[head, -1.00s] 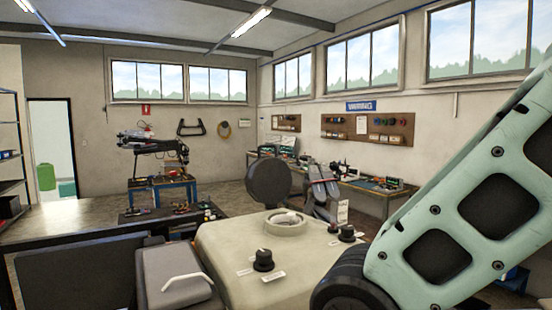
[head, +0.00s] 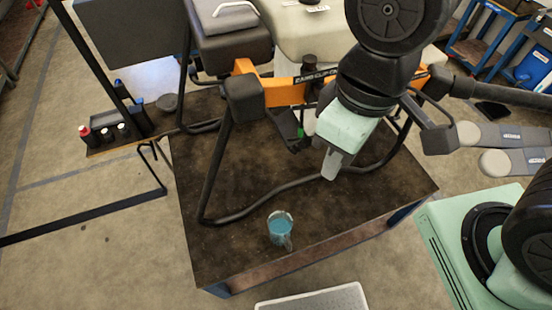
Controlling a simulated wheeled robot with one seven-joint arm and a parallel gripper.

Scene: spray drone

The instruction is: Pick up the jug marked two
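A small clear jug with blue liquid (head: 279,232) stands on the dark table top (head: 240,265) near its front edge. No number can be read on it at this size. My gripper (head: 332,165) hangs above the table, behind and to the right of the jug, apart from it. Its pale fingers point down, and I cannot tell whether they are open or shut. Nothing is visibly held.
The drone's orange and black frame (head: 285,92) stands over the table, its black leg tubes behind the jug. Several bottles (head: 103,135) sit at the left. A pale tray-like panel (head: 315,298) shows at the bottom edge. Open floor lies left of the table.

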